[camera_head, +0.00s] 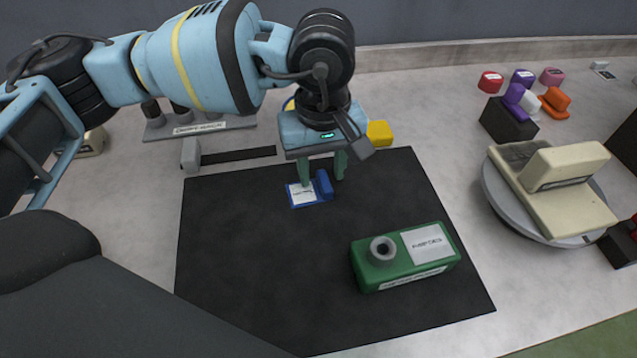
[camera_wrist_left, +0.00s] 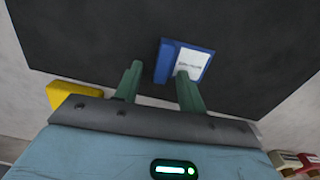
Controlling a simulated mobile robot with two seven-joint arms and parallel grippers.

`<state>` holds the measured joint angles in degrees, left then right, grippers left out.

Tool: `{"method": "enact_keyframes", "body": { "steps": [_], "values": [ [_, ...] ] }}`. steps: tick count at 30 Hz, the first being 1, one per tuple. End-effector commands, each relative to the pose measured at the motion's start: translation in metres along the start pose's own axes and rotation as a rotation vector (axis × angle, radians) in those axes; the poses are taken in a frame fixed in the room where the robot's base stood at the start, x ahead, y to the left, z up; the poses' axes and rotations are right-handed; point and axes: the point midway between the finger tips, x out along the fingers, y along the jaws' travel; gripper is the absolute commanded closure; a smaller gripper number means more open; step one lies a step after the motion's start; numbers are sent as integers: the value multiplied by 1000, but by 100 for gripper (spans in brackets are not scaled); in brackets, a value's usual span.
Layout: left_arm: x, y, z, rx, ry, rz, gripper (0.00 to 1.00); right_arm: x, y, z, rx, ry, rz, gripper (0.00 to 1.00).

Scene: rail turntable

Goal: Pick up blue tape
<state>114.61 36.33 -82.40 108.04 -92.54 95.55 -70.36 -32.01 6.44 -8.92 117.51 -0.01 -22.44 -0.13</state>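The blue tape (camera_head: 325,185) is a small blue block with a raised part and a flat part carrying a white label. It lies on the black mat (camera_head: 250,240) near its far edge. My left gripper (camera_head: 322,179) is open above it, fingers pointing down. In the left wrist view the blue tape (camera_wrist_left: 165,62) shows at the fingertips, its raised part in line with the gap between the fingers (camera_wrist_left: 158,69). I cannot tell whether a finger touches it. My right gripper is not in view.
A green block with a grey ring (camera_head: 405,257) sits on the mat, nearer and to the right. A yellow block (camera_head: 379,133) stands behind the mat. A round turntable (camera_head: 498,195) bearing a cream block (camera_head: 560,190) is at the right. The mat's left part is clear.

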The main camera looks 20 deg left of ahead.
Motion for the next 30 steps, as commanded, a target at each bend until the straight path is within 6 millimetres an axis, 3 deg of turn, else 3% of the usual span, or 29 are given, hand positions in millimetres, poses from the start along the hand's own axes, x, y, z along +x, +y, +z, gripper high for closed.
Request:
{"method": "enact_keyframes", "body": {
  "steps": [3,12,23,30],
  "values": [
    [0,0,0,0,0,0,63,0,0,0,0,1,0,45],
    [0,0,0,-1,1,0,100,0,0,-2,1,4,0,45],
    [-1,0,0,0,1,0,100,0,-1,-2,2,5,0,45],
    [-15,1,0,0,2,3,100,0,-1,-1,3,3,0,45]
  ]
}}
